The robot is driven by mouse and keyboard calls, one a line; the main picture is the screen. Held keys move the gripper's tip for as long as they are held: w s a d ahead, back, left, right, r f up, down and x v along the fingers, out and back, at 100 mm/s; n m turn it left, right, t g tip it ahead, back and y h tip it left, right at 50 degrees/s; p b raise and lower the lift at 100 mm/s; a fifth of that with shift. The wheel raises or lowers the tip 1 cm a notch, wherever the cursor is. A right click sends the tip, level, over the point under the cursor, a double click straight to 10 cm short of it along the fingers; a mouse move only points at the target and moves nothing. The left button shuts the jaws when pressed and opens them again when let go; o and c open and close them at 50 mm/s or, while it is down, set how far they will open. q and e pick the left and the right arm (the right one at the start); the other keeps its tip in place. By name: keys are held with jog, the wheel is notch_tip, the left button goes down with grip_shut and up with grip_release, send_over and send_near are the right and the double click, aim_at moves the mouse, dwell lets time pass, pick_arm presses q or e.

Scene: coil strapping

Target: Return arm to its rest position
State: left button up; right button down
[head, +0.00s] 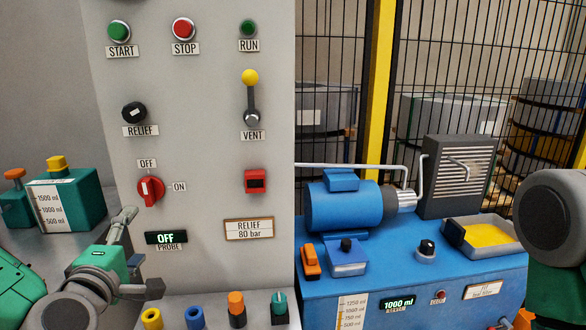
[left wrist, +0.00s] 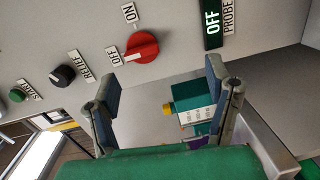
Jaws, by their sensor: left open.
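My left gripper (head: 138,258) is in front of the grey control panel (head: 205,120), below and left of the red OFF/ON knob (head: 150,190). Its two fingers stand apart with nothing between them. In the left wrist view the open fingers (left wrist: 162,82) show with the red knob (left wrist: 143,48) beyond and above the gap, seemingly apart from them. The PROBE display (head: 165,237) reads OFF. My right arm (head: 555,215) shows at the right edge; its gripper is out of frame.
Green containers (head: 68,200) stand left of the panel. Coloured plugs (head: 237,308) line the ledge below it. A blue pump unit (head: 345,205) with a yellow-filled tray (head: 490,236) stands right, before a mesh fence (head: 450,60). The VENT lever (head: 251,95) points up.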

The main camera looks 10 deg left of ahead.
pick_arm(q)
jog(key=s+d+f+m+g+h, duration=0.2)
jog(key=s+d+f+m, duration=0.15)
jog(key=f, duration=0.35)
jog(key=s+d+f+m+g+h, duration=0.1)
jog(key=s+d+f+m+g, duration=0.2)
jog(key=f, duration=0.4)
jog(key=s+d+f+m+g+h, duration=0.2)
jog(key=f+m, duration=0.3)
jog(key=f, duration=0.2)
jog(key=s+a+f+m+g+y, duration=0.1)
jog(key=s+f+m+g, duration=0.3)
jog(key=s, duration=0.5)
jog(key=s+a+f+m+g, duration=0.2)
jog(key=s+f+m+g, duration=0.2)
jog(key=s+f, duration=0.5)
jog(key=shift+s+f+g+y, duration=0.15)
jog(key=shift+s+g+y, duration=0.25)
jog(key=shift+s+g, duration=0.3)
